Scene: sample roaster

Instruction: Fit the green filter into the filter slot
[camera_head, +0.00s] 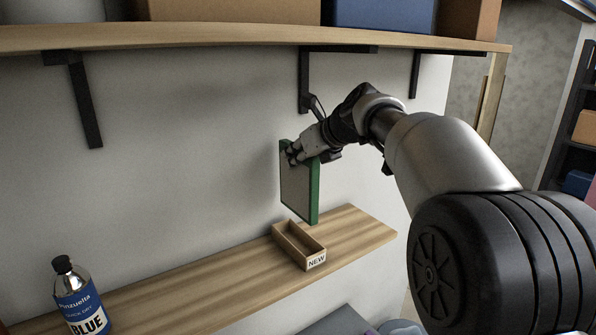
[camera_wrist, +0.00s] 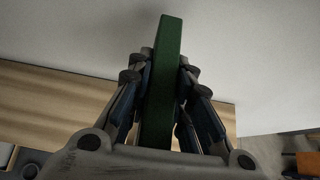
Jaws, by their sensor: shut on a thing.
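The green filter (camera_head: 299,187) is a flat panel with a green frame and a pale face. My gripper (camera_head: 297,154) is shut on its upper edge and holds it upright, above a small wooden box labelled NEW (camera_head: 301,256). In the wrist view the green edge of the filter (camera_wrist: 165,75) stands between the two fingers of my gripper (camera_wrist: 160,75). I cannot make out a filter slot in either view.
The box stands on a wooden shelf (camera_head: 220,287) against a pale wall. A blue-labelled bottle (camera_head: 83,300) stands at the shelf's left. An upper shelf (camera_head: 230,38) on dark brackets (camera_head: 304,85) runs above my gripper. The shelf between bottle and box is clear.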

